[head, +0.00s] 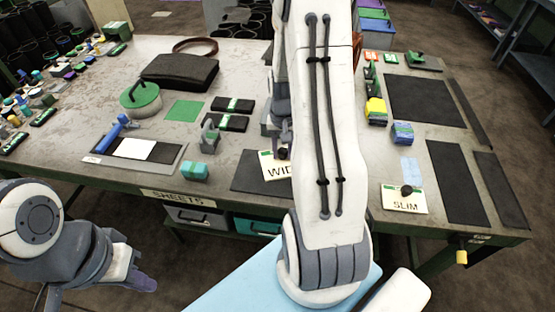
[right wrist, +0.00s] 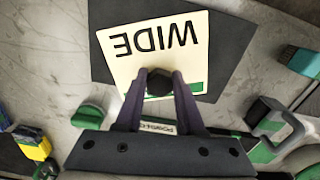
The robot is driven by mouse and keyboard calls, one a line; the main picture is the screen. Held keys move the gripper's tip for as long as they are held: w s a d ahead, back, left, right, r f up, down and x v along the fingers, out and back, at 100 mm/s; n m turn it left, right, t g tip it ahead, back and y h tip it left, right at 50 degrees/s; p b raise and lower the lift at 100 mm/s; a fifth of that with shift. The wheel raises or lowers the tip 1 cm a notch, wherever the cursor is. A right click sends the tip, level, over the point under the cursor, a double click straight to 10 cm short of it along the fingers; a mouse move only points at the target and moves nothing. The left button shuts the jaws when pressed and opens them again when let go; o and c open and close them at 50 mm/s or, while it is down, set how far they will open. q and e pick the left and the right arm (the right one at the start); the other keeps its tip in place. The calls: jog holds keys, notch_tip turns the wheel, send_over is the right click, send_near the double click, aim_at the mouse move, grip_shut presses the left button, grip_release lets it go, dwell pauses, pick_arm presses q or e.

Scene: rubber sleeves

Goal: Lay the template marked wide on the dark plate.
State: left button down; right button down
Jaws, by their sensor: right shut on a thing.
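The template marked WIDE (head: 275,169) is a cream card with a dark round knob. My right gripper (head: 283,150) is shut on that knob, as the right wrist view (right wrist: 159,84) shows. In the right wrist view the template (right wrist: 150,48) overlaps the dark plate (right wrist: 232,40), with dark margin showing above and to the right. I cannot tell whether it touches the plate or hovers just above. In the head view the plate (head: 244,178) shows left of the template; my right arm hides the rest. My left gripper (head: 143,281) is low at left, away from the table; its opening is unclear.
A template marked SLIM (head: 404,203) lies on the table at right, near other dark plates (head: 455,180). A grey clamp-like tool (head: 209,135), a teal block (head: 195,171) and a white sheet (head: 136,150) lie to the left. A black bag (head: 180,72) lies behind.

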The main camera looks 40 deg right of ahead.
aim_at(278, 161)
jog(key=shift+w+a+f, duration=0.35)
jog(key=shift+w+f, duration=0.15)
jog(key=shift+w, duration=0.2)
jog(key=shift+f, duration=2)
jog(key=shift+f, duration=0.1)
jog(key=c, duration=0.5)
grip_release()
